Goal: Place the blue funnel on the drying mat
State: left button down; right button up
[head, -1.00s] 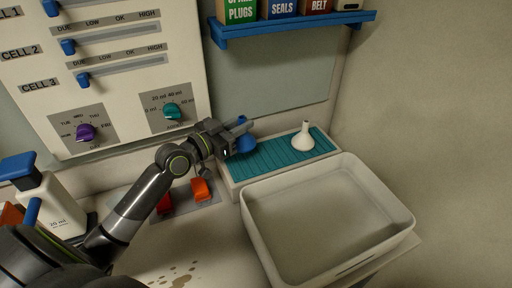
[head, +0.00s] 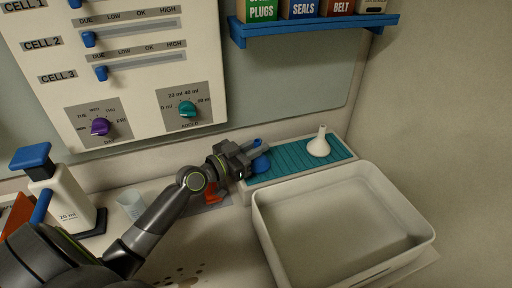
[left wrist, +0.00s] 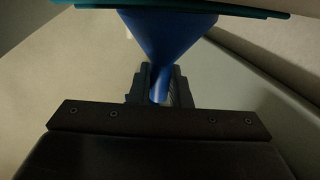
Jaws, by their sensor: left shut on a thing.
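The blue funnel (head: 260,164) is at the left end of the teal drying mat (head: 297,158), partly hidden by my left gripper (head: 250,152). In the left wrist view the funnel (left wrist: 165,40) has its narrow spout between the fingers of my left gripper (left wrist: 160,85), which is shut on it. Its wide end is close to the teal edge of the mat (left wrist: 250,9); I cannot tell if they touch. A white funnel (head: 319,144) stands spout up at the right part of the mat. My right gripper is not in view.
A large empty white tray (head: 340,225) stands in front of the mat. A blue shelf (head: 310,30) with boxes hangs above. A control panel (head: 150,70), a clear cup (head: 131,203) and a white dispenser bottle (head: 66,198) are to the left. The mat's middle is clear.

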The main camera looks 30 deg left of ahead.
pick_arm(q)
jog(key=c, duration=1.3)
grip_release()
jog(key=shift+c, duration=0.2)
jog(key=shift+r+p, duration=0.25)
jog(key=shift+p, duration=0.15)
jog(key=b+v, duration=0.2)
jog(key=v, duration=0.5)
jog(key=shift+s+f, duration=0.2)
jog(key=shift+s, duration=0.05)
jog(key=shift+a, duration=0.1)
